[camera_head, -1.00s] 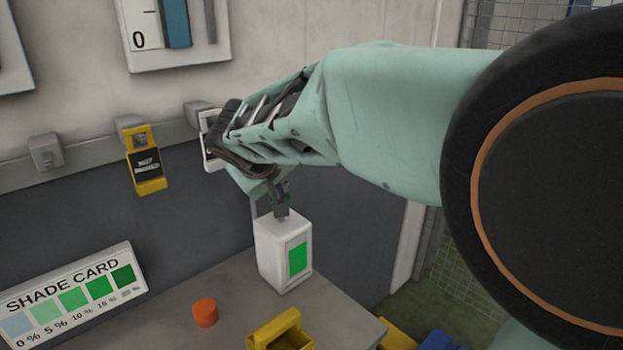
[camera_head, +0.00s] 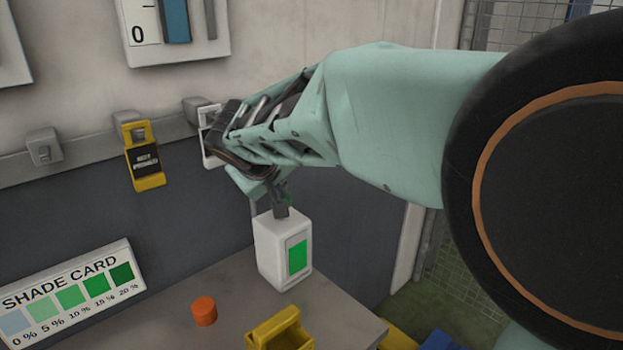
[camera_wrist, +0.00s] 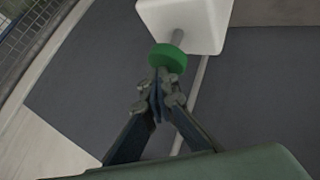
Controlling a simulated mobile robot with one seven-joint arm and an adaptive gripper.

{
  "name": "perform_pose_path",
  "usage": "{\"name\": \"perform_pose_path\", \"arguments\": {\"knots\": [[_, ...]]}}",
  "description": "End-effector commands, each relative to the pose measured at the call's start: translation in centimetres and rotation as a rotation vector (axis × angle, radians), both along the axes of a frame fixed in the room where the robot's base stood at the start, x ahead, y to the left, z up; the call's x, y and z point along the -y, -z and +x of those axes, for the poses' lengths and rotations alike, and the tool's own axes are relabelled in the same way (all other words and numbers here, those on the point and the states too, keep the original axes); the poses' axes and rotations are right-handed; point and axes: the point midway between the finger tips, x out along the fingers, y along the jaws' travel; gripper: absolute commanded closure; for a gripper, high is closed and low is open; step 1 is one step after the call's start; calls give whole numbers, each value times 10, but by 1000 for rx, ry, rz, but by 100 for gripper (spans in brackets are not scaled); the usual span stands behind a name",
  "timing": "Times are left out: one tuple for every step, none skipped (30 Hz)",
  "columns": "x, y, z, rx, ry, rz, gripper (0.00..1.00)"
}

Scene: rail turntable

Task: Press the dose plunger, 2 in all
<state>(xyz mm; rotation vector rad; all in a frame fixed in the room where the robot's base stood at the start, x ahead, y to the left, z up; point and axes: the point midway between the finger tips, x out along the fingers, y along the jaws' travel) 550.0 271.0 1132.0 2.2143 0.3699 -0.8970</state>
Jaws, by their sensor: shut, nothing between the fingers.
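A white dispenser box (camera_head: 270,249) with a bright green window (camera_head: 298,257) on its front stands upright on the grey table. In the wrist view, the box (camera_wrist: 185,20) has a grey rod ending in a round green plunger cap (camera_wrist: 168,58). My gripper (camera_head: 281,209) is shut and empty, pointing down over the top of the box. In the wrist view, my gripper's fingertips (camera_wrist: 159,84) are right at the cap's edge; I cannot tell whether they touch it. In the head view the fingers mostly hide the plunger.
An orange cylinder (camera_head: 204,311) and a yellow holder (camera_head: 281,330) stand on the table (camera_head: 240,290). A shade card (camera_head: 68,290) is at the left. A yellow tag (camera_head: 146,160) and a white tag (camera_head: 209,148) hang on the wall rail behind.

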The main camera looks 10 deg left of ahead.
Motion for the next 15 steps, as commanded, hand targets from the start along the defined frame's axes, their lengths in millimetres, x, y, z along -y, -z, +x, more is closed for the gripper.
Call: {"name": "perform_pose_path", "arguments": {"knots": [[1, 3, 0, -3, 2, -2, 100], [1, 3, 0, -3, 2, -2, 100], [1, 4, 0, -3, 2, -2, 100], [1, 4, 0, -3, 2, -2, 100], [1, 4, 0, -3, 2, -2, 100], [1, 5, 0, -3, 2, -2, 100], [1, 5, 0, -4, 3, -2, 100], [1, 5, 0, -4, 3, -2, 100], [1, 6, 0, -4, 3, -2, 100], [1, 6, 0, -4, 3, -2, 100], [1, 6, 0, -4, 3, -2, 100], [1, 7, 0, -4, 3, -2, 100], [1, 7, 0, -4, 3, -2, 100], [1, 8, 0, -4, 3, -2, 100], [1, 8, 0, -4, 3, -2, 100]]}}
